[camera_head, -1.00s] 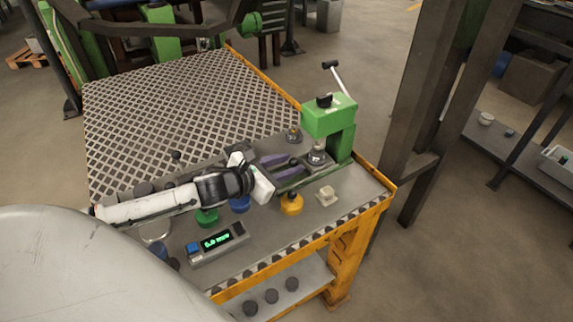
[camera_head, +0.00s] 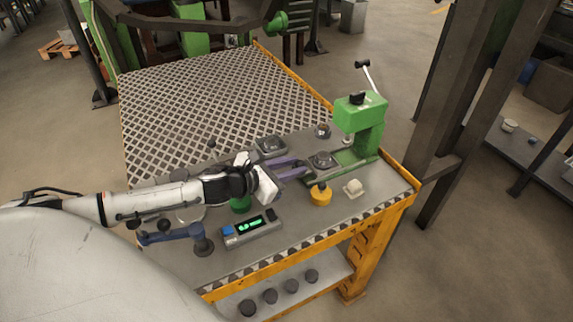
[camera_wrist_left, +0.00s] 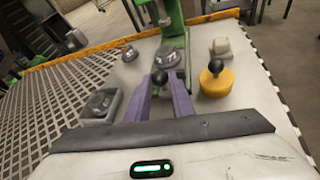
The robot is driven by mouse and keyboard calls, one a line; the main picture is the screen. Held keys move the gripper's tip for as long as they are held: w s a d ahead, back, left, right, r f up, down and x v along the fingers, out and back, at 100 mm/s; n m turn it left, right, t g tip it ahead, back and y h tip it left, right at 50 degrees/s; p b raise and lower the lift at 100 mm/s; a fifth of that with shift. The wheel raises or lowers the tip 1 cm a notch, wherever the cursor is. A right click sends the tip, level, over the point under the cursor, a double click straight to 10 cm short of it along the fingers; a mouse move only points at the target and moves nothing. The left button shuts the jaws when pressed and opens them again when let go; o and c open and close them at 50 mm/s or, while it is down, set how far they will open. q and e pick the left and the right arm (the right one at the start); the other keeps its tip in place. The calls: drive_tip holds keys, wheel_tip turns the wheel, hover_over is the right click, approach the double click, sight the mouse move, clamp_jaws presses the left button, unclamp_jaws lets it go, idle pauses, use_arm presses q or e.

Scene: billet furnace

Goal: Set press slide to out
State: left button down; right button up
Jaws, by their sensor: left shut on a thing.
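The green press (camera_head: 360,112) stands at the right of the bench, with a lever on top. Its slide (camera_head: 321,160) is a dark plate with a round die on a green rail, out to the left of the press head; it also shows in the left wrist view (camera_wrist_left: 168,57). My left gripper (camera_head: 296,170) has purple fingers and lies along the rail at the slide's near end. In the wrist view its fingers (camera_wrist_left: 162,90) are shut on the slide's black knob (camera_wrist_left: 160,77). My right gripper is not in view.
A yellow knobbed weight (camera_head: 320,196) and a pale block (camera_head: 353,188) stand close in front of the rail. A grey square dish (camera_head: 272,146) is behind the gripper. A digital display unit (camera_head: 250,228) stands in front, with a blue-armed tool (camera_head: 175,237) to its left.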

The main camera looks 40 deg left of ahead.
use_arm(q)
drive_tip(key=c, duration=1.5)
unclamp_jaws()
drive_tip(key=shift+c, duration=0.2)
drive_tip(key=shift+s, duration=0.1)
drive_tip(key=v, duration=0.8)
drive_tip(key=shift+s+a, duration=0.1)
drive_tip(key=shift+s, duration=0.1)
drive_tip(key=shift+v, duration=0.9)
drive_tip(key=shift+r, duration=0.15)
